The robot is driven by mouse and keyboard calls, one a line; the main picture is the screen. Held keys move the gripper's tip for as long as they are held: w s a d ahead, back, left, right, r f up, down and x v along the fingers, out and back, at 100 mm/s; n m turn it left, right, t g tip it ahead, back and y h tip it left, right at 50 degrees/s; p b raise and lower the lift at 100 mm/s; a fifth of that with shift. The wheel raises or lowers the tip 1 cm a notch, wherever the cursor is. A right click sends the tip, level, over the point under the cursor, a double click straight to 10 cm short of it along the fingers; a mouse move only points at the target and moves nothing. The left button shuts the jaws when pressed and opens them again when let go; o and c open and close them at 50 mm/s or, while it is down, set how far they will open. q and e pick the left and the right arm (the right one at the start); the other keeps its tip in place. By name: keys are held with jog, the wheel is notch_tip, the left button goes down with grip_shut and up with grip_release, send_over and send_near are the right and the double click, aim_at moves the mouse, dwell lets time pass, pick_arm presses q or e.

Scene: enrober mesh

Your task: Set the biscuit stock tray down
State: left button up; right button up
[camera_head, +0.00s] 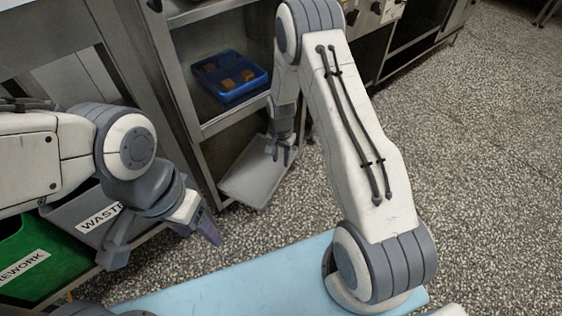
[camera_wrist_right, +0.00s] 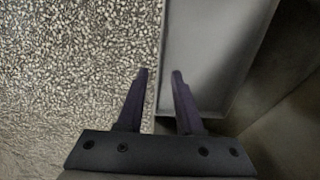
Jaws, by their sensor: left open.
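A grey, shallow tray (camera_head: 256,178) lies low at the cabinet's bottom bay and juts out over the floor side. It looks empty, and the pictures do not name it as the biscuit stock tray. My right gripper (camera_head: 281,152) is at its right part in the head view. In the right wrist view the tray (camera_wrist_right: 212,50) has its left rim between the spread fingertips of my right gripper (camera_wrist_right: 160,75), with gaps beside the rim. My left gripper (camera_head: 165,243) is open and empty, away from the tray, in front of the bins.
A blue crate (camera_head: 232,94) with several brown squares stands on the shelf above. A green bin (camera_head: 40,262) marked REWORK and a grey bin (camera_head: 75,212) marked WASTE are at the left. Speckled floor (camera_head: 480,170) is clear at the right.

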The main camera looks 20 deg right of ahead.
notch_tip(320, 180, up, 2)
jog(key=shift+r+p, duration=0.2)
jog(key=shift+p, duration=0.15)
jog(key=s+a+r+n+t, duration=0.1)
jog(key=s+r+n, duration=0.5)
jog(key=r, duration=0.4)
jog(key=s+a+r+n+t, duration=0.1)
jog(key=s+r+n+t, duration=0.15)
jog(key=s+r, duration=0.75)
jog(key=s+a+r+n+g+y+p, duration=0.1)
jog(key=s+a+r+n+g+p, duration=0.3)
jog(key=s+a+r+n+p, duration=0.75)
notch_tip(320, 180, up, 41)
jog(key=s+a+m+p, duration=0.1)
jog(key=a+m+p, duration=0.1)
jog(key=p, duration=3.2)
jog(key=shift+s+m, duration=0.35)
jog(key=shift+m, duration=0.25)
